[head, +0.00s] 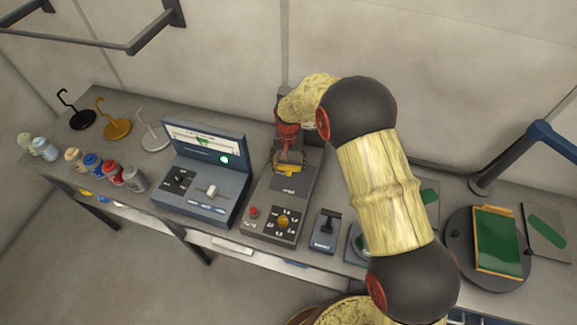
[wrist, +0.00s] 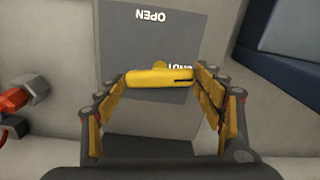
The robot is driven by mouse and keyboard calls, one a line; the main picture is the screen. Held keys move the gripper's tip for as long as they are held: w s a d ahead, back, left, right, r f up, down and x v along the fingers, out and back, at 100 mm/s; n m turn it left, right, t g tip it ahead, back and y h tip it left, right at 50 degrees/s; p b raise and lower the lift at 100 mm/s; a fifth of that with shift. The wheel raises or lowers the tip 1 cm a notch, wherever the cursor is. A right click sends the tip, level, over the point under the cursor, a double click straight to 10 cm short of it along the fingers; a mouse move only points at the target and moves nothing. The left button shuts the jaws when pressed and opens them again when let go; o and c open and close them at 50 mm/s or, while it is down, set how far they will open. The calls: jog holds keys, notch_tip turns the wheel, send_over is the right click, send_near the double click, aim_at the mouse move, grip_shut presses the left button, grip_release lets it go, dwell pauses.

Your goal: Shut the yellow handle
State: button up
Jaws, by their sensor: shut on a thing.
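The yellow handle (wrist: 157,77) lies crosswise between the two fingers of my gripper (wrist: 160,88) in the wrist view. The fingers touch its two ends, so my gripper is shut on it. A grey plate (wrist: 180,25) behind it bears an upside-down OPEN label above, and a second label that looks like SHUT is partly hidden by the handle. In the head view my gripper (head: 288,158) is at the upper part of a dark grey panel (head: 297,186), with yellow just below it. The handle's exact angle cannot be told there.
Left of the panel stands a console with a screen (head: 205,140). The panel's lower part has a red button (head: 253,211) and a yellow knob (head: 284,222). A small lever box (head: 325,231) is to the right.

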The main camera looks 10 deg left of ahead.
aim_at(289, 166)
jog(key=shift+m, duration=1)
jog(key=shift+b, duration=0.3)
jog(key=o, duration=1.1)
jog(key=shift+o, duration=0.2)
notch_tip(289, 166, up, 12)
